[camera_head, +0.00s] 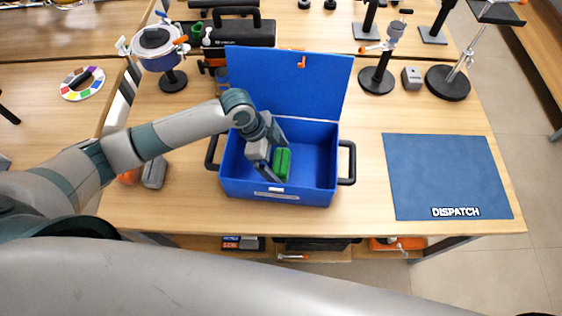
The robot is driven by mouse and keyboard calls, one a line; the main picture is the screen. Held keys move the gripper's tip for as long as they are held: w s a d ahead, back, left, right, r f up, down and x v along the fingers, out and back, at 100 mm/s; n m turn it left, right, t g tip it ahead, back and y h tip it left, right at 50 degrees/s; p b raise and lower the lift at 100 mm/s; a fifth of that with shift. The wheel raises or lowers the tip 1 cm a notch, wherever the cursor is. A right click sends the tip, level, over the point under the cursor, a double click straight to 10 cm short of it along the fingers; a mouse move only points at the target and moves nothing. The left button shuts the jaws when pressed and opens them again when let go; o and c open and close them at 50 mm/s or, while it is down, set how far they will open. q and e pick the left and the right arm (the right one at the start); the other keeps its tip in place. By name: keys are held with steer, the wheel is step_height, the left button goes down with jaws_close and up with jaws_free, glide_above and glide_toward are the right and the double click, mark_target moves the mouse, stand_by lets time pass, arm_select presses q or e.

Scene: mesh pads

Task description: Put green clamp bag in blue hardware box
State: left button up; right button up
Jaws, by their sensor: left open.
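The blue hardware box (320,185) stands on the wooden table with its lid raised at the back. The green clamp bag (283,163) is inside the box, left of the middle. My left gripper (272,170) reaches down into the box from the left and is open, with its fingers around or right beside the bag. I cannot tell whether a finger touches the bag. Part of the bag's left side is hidden by the gripper. My right gripper is not in view.
A blue mat marked DISPATCH (445,175) lies on the right of the table. Stands with round bases (376,80) and a black case (240,32) are at the back. A grey object (154,173) lies left of the box. The table between box and mat is clear.

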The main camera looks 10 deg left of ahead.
arm_select(q)
steer(key=b+v, duration=0.2)
steer(key=v, duration=0.8)
steer(key=shift+s+r, duration=0.1)
